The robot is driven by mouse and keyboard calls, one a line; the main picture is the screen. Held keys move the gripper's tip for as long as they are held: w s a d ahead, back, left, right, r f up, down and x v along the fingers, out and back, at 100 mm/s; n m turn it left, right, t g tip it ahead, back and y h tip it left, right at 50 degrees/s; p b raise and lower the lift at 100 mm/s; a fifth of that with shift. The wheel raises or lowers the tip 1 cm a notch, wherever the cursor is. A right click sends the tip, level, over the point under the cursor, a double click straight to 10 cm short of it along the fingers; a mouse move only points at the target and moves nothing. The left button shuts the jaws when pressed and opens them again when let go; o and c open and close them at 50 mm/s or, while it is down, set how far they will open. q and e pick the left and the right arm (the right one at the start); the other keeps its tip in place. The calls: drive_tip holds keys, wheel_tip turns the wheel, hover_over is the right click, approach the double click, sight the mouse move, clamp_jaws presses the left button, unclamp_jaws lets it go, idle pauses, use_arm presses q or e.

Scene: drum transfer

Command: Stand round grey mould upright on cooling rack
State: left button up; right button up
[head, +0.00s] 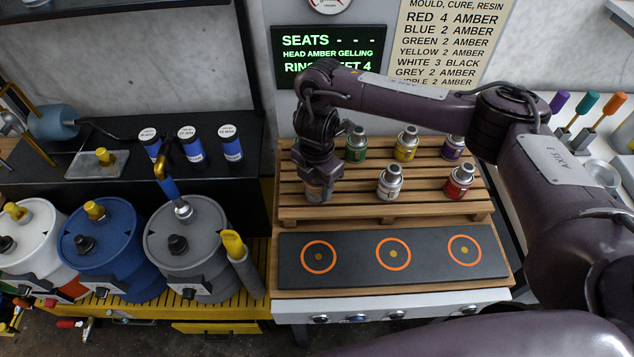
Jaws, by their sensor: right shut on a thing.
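The wooden slatted cooling rack (430,211) stands on the bench in the middle. My right gripper (317,181) points down over the rack's front left part and is shut on the grey mould (315,193). Only a small lower part of the mould shows beneath the gripper. It looks upright, at or just above the slats; I cannot tell whether it touches them. My left gripper is not in view.
Green (356,144), yellow (406,143), purple (453,147), white (389,182) and red (459,181) moulds stand on the rack. A dark mat (355,270) with orange rings lies empty in front. Grey (190,240), blue (105,245) and white (35,240) drums stand left.

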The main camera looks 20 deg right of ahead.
drive_tip(key=shift+f, duration=0.2)
drive_tip(key=o, duration=1.2)
drive_tip(key=shift+w+r, duration=0.1)
drive_tip(key=shift+r, duration=0.5)
wheel_tip(320, 180, up, 11)
drive_tip(key=shift+r+p, duration=0.1)
drive_tip(key=shift+p, duration=0.25)
